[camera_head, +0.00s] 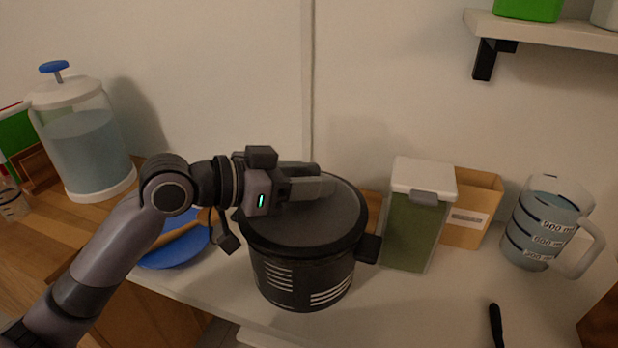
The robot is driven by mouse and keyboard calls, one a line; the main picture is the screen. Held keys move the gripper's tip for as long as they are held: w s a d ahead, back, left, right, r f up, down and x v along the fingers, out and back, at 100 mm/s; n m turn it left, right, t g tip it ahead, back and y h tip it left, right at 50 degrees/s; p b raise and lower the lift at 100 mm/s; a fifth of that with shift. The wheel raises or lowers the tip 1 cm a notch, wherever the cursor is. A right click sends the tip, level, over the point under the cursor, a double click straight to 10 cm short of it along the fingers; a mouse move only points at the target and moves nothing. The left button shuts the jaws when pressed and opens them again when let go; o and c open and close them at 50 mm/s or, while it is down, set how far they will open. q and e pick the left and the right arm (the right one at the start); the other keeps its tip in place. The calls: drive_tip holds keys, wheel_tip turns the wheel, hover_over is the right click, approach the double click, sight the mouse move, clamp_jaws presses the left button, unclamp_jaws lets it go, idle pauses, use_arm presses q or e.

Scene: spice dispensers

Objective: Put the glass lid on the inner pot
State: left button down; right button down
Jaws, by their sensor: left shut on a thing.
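A black pot (298,285) with white stripes and a side handle stands on the pale counter near the middle of the view. A dark round lid (300,232) with a black rim lies over its mouth; from here I cannot tell whether it sits fully seated. My left gripper (322,186) reaches in from the left over the lid. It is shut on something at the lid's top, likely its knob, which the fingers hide. No separate inner pot shows. My right gripper is not in view.
A blue plate (178,250) lies left of the pot, partly behind my arm. A clear dispenser (85,145) stands back left. A green-filled container (412,225), a cardboard box (472,208) and a measuring jug (545,225) stand right. A shelf (550,32) overhangs the upper right.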

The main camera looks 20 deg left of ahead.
use_arm(q)
drive_tip(key=shift+f, duration=0.35)
drive_tip(key=shift+f+b, duration=0.5)
drive_tip(key=shift+f, duration=0.15)
drive_tip(key=c, duration=0.6)
unclamp_jaws()
drive_tip(key=b+v, duration=0.1)
drive_tip(key=v, duration=0.6)
drive_tip(key=shift+s, duration=0.1)
